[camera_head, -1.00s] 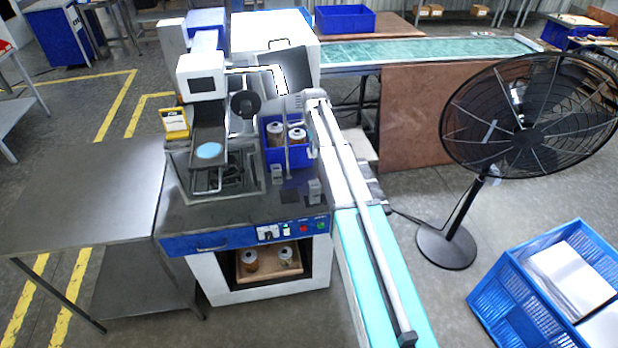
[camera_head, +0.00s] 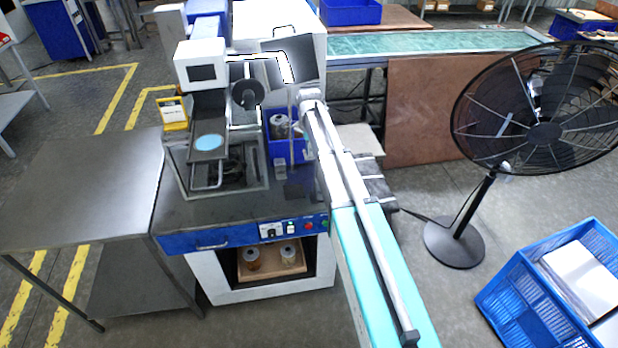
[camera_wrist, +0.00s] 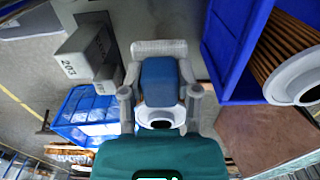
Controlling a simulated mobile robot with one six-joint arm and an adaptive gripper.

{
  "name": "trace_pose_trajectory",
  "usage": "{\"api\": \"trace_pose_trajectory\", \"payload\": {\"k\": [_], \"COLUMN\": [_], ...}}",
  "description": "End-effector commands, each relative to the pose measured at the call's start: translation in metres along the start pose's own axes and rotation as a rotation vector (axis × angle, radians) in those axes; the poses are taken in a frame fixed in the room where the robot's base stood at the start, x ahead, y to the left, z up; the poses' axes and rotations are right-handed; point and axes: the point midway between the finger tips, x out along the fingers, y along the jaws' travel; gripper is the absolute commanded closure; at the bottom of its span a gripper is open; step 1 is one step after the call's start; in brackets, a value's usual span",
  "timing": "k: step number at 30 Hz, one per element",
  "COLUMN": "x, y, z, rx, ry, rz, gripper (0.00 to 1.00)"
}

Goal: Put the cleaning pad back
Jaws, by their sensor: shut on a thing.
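My gripper (camera_wrist: 159,48) shows in the wrist view, its grey fingers closed around a blue block with a rounded edge (camera_wrist: 159,80), which looks like the cleaning pad. A white ring with a dark centre (camera_wrist: 158,114) shows between the fingers just below the blue block; I cannot tell what it belongs to. In the head view my arm hides the gripper and the block. A light blue disc (camera_head: 209,142) lies on the dark plate of the machine, left of my arm.
A blue bin (camera_head: 291,153) with a filter cartridge (camera_head: 279,127) stands beside my arm; the wrist view shows a cartridge (camera_wrist: 297,75) close at right. Grey blocks, one marked 203 (camera_wrist: 82,52), are near the gripper. A fan (camera_head: 540,130) and blue crate (camera_head: 520,290) stand right. The left table (camera_head: 85,190) is clear.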

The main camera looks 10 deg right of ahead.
Motion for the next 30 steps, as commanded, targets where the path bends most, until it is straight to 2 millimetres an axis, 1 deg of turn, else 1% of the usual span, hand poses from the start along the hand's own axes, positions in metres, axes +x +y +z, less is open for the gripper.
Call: {"api": "trace_pose_trajectory", "payload": {"k": [5,8,24,30], "x": [0.002,0.007,0.055,0.063], "y": [0.0,0.0,0.0,0.0], "z": [0.001,0.001,0.003,0.003], "rx": [-0.002,-0.002,-0.004,-0.004], "ry": [0.0,0.0,0.0,0.0], "rz": [0.0,0.0,0.0,0.0], "gripper": [0.97,0.97,0.97,0.97]}}
